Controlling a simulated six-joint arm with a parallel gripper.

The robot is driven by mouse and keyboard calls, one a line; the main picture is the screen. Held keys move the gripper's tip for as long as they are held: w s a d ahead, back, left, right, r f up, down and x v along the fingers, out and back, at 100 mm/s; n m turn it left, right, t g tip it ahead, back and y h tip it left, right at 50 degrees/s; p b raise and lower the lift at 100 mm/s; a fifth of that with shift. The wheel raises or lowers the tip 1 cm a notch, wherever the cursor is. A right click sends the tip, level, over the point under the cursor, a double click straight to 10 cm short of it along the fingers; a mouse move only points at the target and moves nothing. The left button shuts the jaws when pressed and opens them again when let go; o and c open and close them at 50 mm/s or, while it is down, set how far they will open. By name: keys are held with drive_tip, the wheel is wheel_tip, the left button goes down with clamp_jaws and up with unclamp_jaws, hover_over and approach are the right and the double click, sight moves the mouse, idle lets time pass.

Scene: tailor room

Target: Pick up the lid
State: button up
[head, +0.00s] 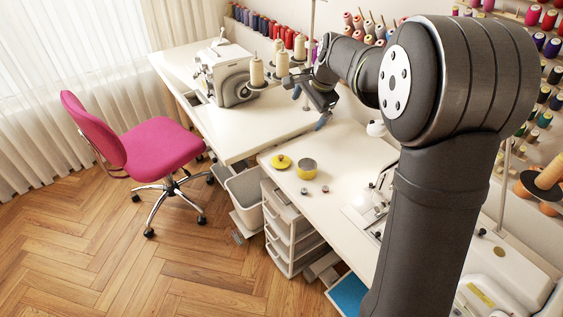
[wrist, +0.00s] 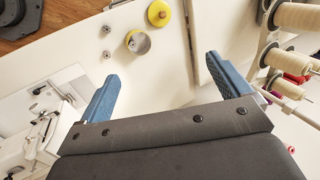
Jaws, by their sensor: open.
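The lid (head: 281,161) is a yellow disc with a small dark knob, lying flat on the white table near its front edge. It also shows in the wrist view (wrist: 158,13), at the top. A round yellow tin (head: 307,168) stands open just right of the lid, and in the wrist view (wrist: 138,42) I look into it. My gripper (head: 322,108) is above the tables, behind and apart from the lid. In the wrist view its two blue fingers (wrist: 168,88) are wide apart with nothing between them.
Two small dark bobbins (head: 314,190) lie near the tin. Sewing machines (head: 232,80) stand on the tables, with thread cones (head: 257,70) on a stand. White drawers (head: 290,225) and a pink chair (head: 135,145) are in front. The tabletop around the lid is mostly clear.

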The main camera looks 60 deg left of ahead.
drive_tip(key=n+h, duration=0.3)
drive_tip(key=n, duration=1.7)
hover_over(281, 156)
drive_tip(key=d, duration=0.1)
wheel_tip(281, 156, down, 23)
drive_tip(key=shift+s+d+f, duration=0.1)
drive_tip(key=shift+a+f, duration=0.2)
drive_tip(key=shift+f, duration=0.7)
drive_tip(key=shift+a+f, duration=0.15)
drive_tip(key=shift+f, duration=0.7)
drive_tip(key=shift+a+f, duration=0.2)
drive_tip(key=shift+f, duration=0.7)
drive_tip(key=c, duration=1)
drive_tip(key=shift+r, duration=0.15)
drive_tip(key=shift+c, duration=0.2)
